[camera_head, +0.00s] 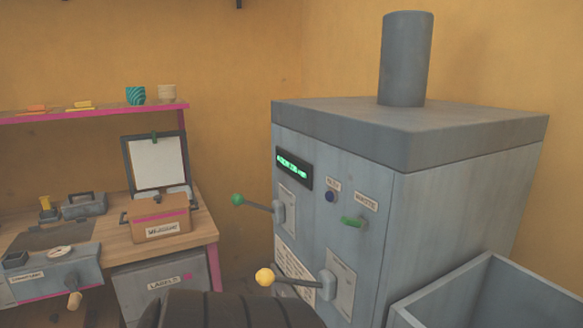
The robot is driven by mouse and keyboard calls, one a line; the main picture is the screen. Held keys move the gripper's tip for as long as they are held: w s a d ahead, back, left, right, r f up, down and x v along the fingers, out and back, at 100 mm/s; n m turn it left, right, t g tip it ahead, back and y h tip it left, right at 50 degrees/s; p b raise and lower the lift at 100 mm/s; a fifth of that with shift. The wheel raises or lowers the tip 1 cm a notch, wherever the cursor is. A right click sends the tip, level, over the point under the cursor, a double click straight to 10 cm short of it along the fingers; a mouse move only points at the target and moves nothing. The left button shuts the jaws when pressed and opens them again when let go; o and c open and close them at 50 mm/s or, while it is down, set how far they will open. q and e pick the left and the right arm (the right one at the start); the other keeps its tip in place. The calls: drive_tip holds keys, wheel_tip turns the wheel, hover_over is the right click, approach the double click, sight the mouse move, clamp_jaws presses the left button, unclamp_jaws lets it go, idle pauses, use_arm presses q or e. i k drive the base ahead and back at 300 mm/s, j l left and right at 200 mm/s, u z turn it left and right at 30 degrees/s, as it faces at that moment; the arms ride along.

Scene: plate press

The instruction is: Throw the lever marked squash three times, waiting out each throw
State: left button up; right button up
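The grey press (335,255) stands right of centre. A lever with a green knob (238,200) sticks out to the left from the upper part of its front. A second lever with a yellow knob (265,277) sticks out to the left lower down, from a mount (327,285) on a pale plate. The plate lettering is too small to read, so I cannot tell which lever is marked squash. A green-lit display (294,167) shows text I cannot read. Neither of my grippers is in view, and nothing visible touches either lever.
An open grey bin (490,300) stands at lower right. A workbench (200,228) with a labelled box (160,222) is at left. A dark ribbed shape (235,310) fills the bottom centre.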

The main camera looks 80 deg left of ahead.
sight(265, 277)
drive_tip(key=u, duration=0.9)
drive_tip(key=j+u, duration=1.05)
drive_tip(key=i+j, duration=0.05)
drive_tip(key=j, duration=0.05)
